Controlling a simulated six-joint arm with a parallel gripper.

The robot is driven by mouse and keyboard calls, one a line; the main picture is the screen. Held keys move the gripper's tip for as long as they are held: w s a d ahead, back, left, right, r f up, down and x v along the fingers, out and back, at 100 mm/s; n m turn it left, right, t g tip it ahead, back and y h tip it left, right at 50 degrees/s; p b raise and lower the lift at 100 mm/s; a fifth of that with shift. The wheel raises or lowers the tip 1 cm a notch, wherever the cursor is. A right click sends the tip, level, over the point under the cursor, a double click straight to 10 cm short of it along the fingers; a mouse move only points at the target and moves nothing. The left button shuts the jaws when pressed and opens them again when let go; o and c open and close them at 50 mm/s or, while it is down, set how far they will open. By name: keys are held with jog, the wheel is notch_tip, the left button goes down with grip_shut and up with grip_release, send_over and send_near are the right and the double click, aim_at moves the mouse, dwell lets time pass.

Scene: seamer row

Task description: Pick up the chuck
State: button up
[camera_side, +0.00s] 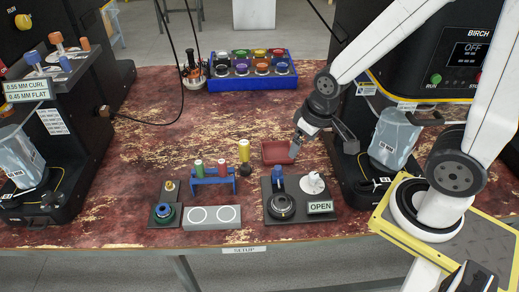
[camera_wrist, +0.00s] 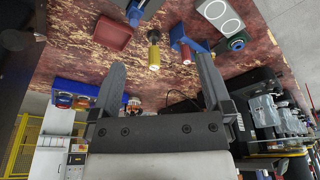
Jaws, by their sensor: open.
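My gripper (camera_side: 298,146) is open and empty, above the table by the red tray (camera_side: 277,152). In the wrist view its two dark fingers (camera_wrist: 162,68) stand wide apart. No part is labelled as the chuck. A dark metal round part (camera_side: 281,205) sits on the black stand beside the OPEN label. A green-and-blue ring part (camera_side: 164,211) sits on a smaller black stand to the left; it also shows in the wrist view (camera_wrist: 237,43). My gripper touches neither. A yellow-topped tool (camera_side: 244,150) stands left of the tray and appears between my fingers in the wrist view (camera_wrist: 153,52).
A blue rack (camera_side: 212,179) holds coloured cylinders. A grey plate with two white circles (camera_side: 212,217) lies at the front. A blue crate (camera_side: 254,82) with several coloured round parts stands at the back. Black machines (camera_side: 64,130) flank the table. The middle-left tabletop is clear.

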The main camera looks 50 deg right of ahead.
jog(key=w+a+f+m+t, duration=0.35)
jog(key=a+f, duration=0.55)
jog(key=f, duration=0.4)
jog(key=s+d+f+t+h, duration=0.1)
jog(key=s+f, duration=0.1)
jog(key=f, duration=0.1)
jog(key=s+d+f+m+t+h, duration=0.1)
jog(key=s+f+t+h, duration=0.1)
jog(key=f, duration=0.1)
jog(key=s+d+f+t+h, duration=0.1)
jog(key=s+f, duration=0.1)
jog(key=f, duration=0.2)
jog(key=shift+s+d+f+m+t+h, duration=0.1)
jog(key=shift+d+m+t+h, duration=0.2)
jog(key=shift+m+t+h, duration=0.1)
jog(key=shift+s+d+n+t, duration=0.35)
jog(key=shift+s+d+t, duration=0.35)
jog(key=shift+t, duration=0.05)
jog(key=shift+w, duration=0.1)
